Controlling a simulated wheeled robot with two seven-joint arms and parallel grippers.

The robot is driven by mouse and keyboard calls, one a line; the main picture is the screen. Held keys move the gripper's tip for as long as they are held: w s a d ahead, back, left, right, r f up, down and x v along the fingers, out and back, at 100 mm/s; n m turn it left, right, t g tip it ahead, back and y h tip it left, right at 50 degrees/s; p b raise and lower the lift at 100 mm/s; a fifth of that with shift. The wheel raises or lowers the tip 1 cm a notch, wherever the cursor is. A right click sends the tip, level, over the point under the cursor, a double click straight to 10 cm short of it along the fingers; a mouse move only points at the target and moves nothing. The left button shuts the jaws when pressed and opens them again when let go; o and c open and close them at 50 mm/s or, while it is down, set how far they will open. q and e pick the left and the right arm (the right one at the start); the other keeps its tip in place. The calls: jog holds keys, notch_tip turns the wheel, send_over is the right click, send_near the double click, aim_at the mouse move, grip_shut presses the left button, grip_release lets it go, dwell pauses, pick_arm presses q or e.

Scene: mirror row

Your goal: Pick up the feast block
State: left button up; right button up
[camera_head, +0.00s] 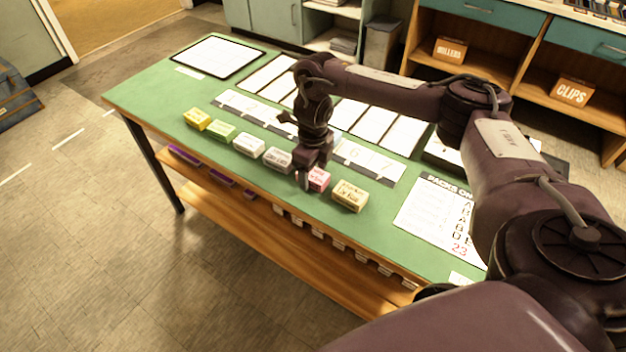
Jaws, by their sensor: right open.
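A row of small labelled blocks lies along the near edge of the green table (150,97). From left to right they are a yellow block (197,119), a yellow-green block (221,131), a white block (249,145), a pale grey block (278,159), a pink block (319,178) and a tan block (349,195). The lettering is too small to tell which is the feast block. My right gripper (303,182) points down, open, at the left end of the pink block and hides part of it. I cannot tell whether they touch. My left gripper is out of view.
Behind the blocks lies a numbered strip (372,161), partly hidden by my right arm, with white sheets beyond. A framed white board (218,56) lies at the far left. A printed sheet (425,212) lies at the right. A wooden shelf (230,215) runs below the tabletop.

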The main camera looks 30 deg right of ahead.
jog(key=shift+f, duration=0.5)
jog(key=c, duration=1.1)
jog(key=shift+r, duration=0.2)
